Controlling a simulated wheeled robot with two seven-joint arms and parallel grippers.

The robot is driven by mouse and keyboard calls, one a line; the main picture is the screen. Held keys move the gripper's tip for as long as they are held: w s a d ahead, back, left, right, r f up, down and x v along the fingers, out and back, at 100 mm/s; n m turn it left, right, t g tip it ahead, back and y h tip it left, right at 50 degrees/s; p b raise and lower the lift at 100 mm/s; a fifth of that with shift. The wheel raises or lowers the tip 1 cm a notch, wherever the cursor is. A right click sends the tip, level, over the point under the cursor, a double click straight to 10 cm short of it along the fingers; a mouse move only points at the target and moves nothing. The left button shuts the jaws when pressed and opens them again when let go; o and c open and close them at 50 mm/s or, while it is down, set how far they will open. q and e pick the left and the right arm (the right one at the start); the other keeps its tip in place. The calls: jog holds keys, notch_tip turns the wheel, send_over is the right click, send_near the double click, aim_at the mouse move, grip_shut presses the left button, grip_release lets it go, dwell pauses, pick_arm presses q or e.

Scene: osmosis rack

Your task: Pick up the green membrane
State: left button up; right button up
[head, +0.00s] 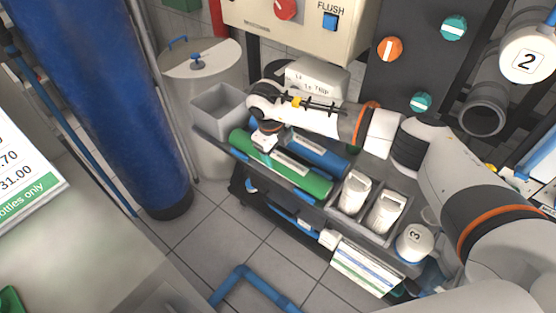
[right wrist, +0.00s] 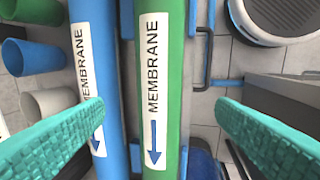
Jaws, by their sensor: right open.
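The green membrane (head: 305,178) is a long green tube lying in the cart's tray in the head view. In the right wrist view the green membrane (right wrist: 174,60) runs top to bottom, with a white label reading MEMBRANE and a blue arrow. A blue membrane (head: 318,153) lies parallel beside it; it also shows in the right wrist view (right wrist: 103,30). My right gripper (head: 264,142) is above the far end of the green membrane. My left gripper is out of view.
A grey bin (head: 222,110) stands at the cart's far end. White bottles (head: 385,210) sit in grey bins at the near end, beside a container marked 3 (head: 414,243). A tall blue cylinder (head: 95,90) stands left. The tiled floor (head: 200,245) in front holds a blue pipe (head: 245,277).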

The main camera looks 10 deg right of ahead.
aim_at(282, 160)
jog(key=p+x, duration=0.1)
jog(key=x, duration=0.7)
jog(key=shift+r, duration=0.1)
jog(key=c, duration=1.1)
